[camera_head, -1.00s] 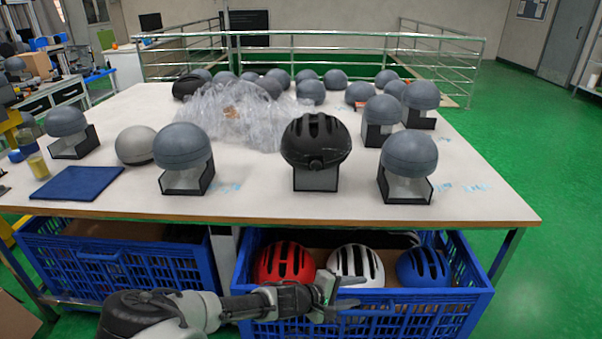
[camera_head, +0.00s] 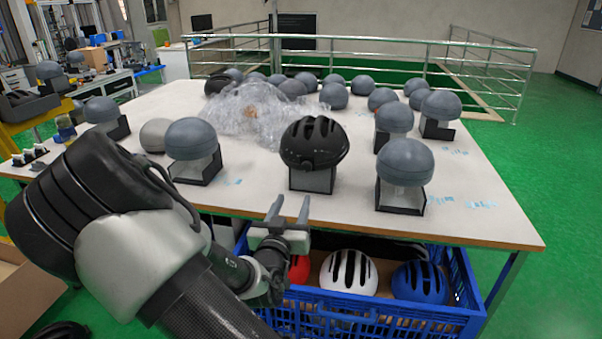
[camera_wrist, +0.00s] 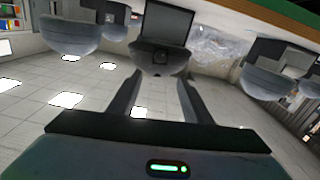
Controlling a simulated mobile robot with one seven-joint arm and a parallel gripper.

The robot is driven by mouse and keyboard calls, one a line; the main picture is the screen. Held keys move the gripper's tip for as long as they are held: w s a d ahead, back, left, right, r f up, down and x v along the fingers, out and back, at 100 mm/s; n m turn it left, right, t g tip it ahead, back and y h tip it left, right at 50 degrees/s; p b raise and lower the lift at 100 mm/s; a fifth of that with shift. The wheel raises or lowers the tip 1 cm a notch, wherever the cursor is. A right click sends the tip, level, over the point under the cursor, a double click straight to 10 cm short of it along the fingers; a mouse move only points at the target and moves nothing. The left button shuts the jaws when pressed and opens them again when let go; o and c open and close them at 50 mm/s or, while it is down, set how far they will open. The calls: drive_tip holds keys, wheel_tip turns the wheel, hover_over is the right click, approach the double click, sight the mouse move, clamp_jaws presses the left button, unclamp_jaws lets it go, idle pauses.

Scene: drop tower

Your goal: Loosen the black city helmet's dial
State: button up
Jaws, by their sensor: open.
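The black city helmet (camera_head: 315,143) sits on a dark stand (camera_head: 313,180) near the front edge of the white table. Its dial, a small round knob (camera_head: 308,164), shows low on the side facing me. In the wrist view, which is upside down, the helmet (camera_wrist: 150,65) hangs from the top with the dial (camera_wrist: 161,56) at its middle. My gripper (camera_head: 288,208) is open and empty in front of the table edge, below and a little left of the helmet. Its fingers (camera_wrist: 158,82) point towards the helmet, apart from it.
Grey domes on black stands flank the helmet, one on the left (camera_head: 192,140) and one on the right (camera_head: 405,160). Clear plastic wrap (camera_head: 240,112) lies behind it. A blue crate (camera_head: 390,318) with red, white and blue helmets stands under the table edge.

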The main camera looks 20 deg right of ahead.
sight(306, 169)
drive_tip(key=b+x, duration=0.2)
drive_tip(key=x, duration=1.4)
drive_tip(key=shift+w+d+f, duration=0.1)
drive_tip(key=shift+w+d, duration=0.1)
drive_tip(key=shift+w, duration=0.05)
drive_tip(key=shift+c, duration=0.3)
drive_tip(key=c, duration=1)
